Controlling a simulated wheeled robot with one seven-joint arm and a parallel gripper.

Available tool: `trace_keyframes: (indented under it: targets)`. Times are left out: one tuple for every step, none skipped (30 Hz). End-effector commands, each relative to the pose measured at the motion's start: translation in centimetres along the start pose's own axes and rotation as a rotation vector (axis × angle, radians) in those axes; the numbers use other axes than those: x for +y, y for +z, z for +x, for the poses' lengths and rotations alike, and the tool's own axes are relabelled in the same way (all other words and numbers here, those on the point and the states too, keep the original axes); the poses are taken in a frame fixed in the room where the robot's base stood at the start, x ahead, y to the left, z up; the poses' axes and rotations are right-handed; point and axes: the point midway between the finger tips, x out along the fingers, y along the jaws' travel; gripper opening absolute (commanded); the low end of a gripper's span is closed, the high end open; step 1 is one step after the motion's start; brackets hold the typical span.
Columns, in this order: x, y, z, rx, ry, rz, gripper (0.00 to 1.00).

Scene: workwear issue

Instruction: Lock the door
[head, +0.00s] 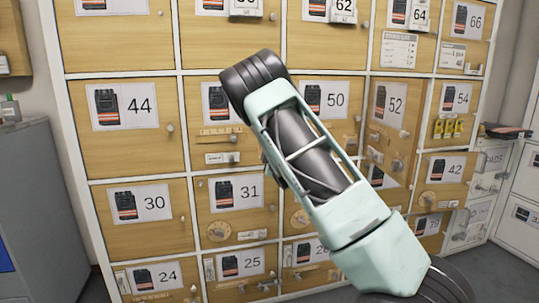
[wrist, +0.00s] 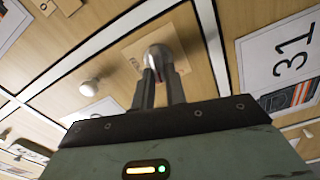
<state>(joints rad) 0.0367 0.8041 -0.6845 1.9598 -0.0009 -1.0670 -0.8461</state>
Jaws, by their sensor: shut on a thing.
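The knob sits on a pale wooden plate (wrist: 140,52) with small markings, on a wooden locker door. This door adjoins the one labelled 31 (wrist: 290,58); it appears to be the door just above it. A second, free knob (wrist: 90,87) shows on the held door. In the head view, my arm covers the gripper and the held knob, and hides the number on that door's label (head: 213,101). Whether the lock is engaged cannot be seen.
The locker wall has many numbered doors, among them 44 (head: 128,145), 30 (head: 140,226) and 54 (head: 455,120), several with their own knobs, plates or dials. A grey cabinet (head: 40,190) stands at left. White lockers (head: 520,215) stand at right.

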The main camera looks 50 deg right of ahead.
Motion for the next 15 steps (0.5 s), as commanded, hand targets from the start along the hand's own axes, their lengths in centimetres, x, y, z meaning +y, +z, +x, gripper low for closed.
trace_keyframes:
  targets:
    - [-0.20,-0.13,0.01,0.003,-0.001,-0.036,0.00]
    - [-0.23,-0.14,0.01,0.003,-0.001,-0.056,0.00]
    - [-0.25,-0.12,0.01,0.003,-0.001,-0.084,0.00]
    - [-0.27,-0.11,0.01,0.002,-0.001,-0.103,0.00]
    - [-0.28,-0.11,0.01,0.002,-0.001,-0.121,0.00]
    - [-0.28,-0.10,0.01,0.002,-0.001,-0.142,0.00]
    - [-0.27,-0.10,0.01,0.002,-0.001,-0.158,0.00]
    - [-0.29,-0.11,0.01,0.002,-0.001,-0.173,0.00]
    - [-0.31,-0.12,0.01,0.003,-0.001,-0.189,0.00]
    - [-0.32,-0.11,0.01,0.003,-0.001,-0.201,0.00]
    - [-0.33,-0.09,0.01,0.002,-0.001,-0.212,0.00]
    - [-0.33,-0.06,0.01,0.002,-0.001,-0.224,0.00]
    - [-0.33,-0.05,0.01,0.002,-0.001,-0.232,0.00]
    - [-0.34,-0.03,0.01,0.002,-0.001,-0.239,0.00]
    - [-0.35,-0.03,0.01,0.002,-0.001,-0.248,0.00]
